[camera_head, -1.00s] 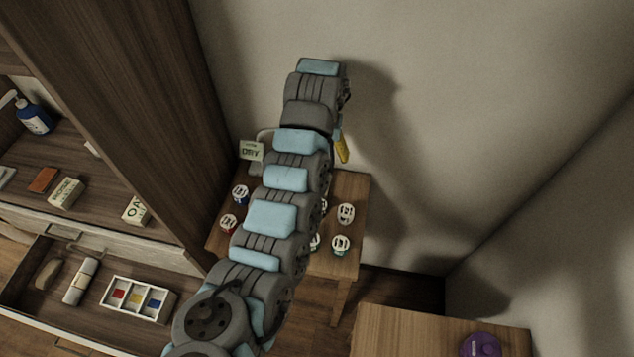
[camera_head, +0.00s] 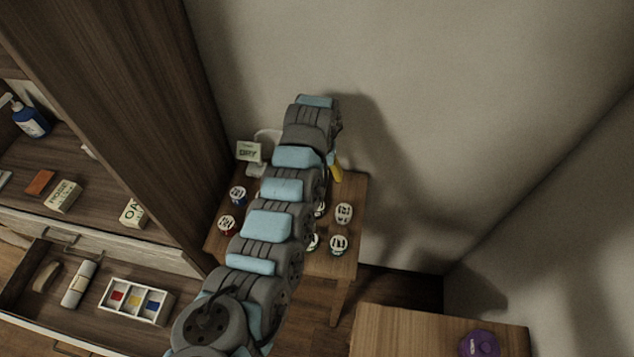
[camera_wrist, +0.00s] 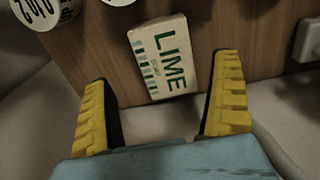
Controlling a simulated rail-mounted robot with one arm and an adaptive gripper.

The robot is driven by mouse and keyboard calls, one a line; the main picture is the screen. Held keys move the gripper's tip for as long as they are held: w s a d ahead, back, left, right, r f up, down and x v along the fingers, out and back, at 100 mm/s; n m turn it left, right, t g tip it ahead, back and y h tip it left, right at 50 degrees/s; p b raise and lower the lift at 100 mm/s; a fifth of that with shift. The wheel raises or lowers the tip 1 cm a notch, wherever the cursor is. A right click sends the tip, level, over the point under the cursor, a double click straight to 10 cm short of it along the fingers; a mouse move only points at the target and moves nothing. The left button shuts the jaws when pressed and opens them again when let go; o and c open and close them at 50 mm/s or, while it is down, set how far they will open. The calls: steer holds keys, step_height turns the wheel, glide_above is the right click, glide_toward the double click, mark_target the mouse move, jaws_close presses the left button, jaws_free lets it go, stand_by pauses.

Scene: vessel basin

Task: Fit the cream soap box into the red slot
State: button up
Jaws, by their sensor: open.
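A cream soap box marked LIME (camera_wrist: 160,57) lies on a wooden surface in the wrist view, its far end tilted slightly left. My gripper (camera_wrist: 163,72) is open, its two yellow fingers spread on either side below the box, apparently not touching it. In the head view, one yellow finger (camera_head: 337,172) shows past my arm, which hides the LIME box there. Two other cream boxes (camera_head: 63,196) (camera_head: 133,212) with dark lettering stand on the shelf at left. A white tray (camera_head: 170,309) in the open drawer has red (camera_head: 118,296), yellow and blue compartments; the red one looks empty.
Several white-topped containers (camera_head: 344,212) stand on the small wooden table, with a DRY sign (camera_head: 249,152) at its back left. Some container tops (camera_wrist: 38,12) show near the LIME box. A blue bottle (camera_head: 30,120) is on the shelf. Walls close in behind the table.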

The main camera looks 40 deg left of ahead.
steer(key=shift+s+a+f, duration=0.1)
steer(key=shift+a+f, duration=0.05)
steer(key=shift+f, duration=0.4)
steer(key=shift+a+f, duration=0.15)
steer(key=shift+f, duration=1.7)
steer(key=c, duration=1.3)
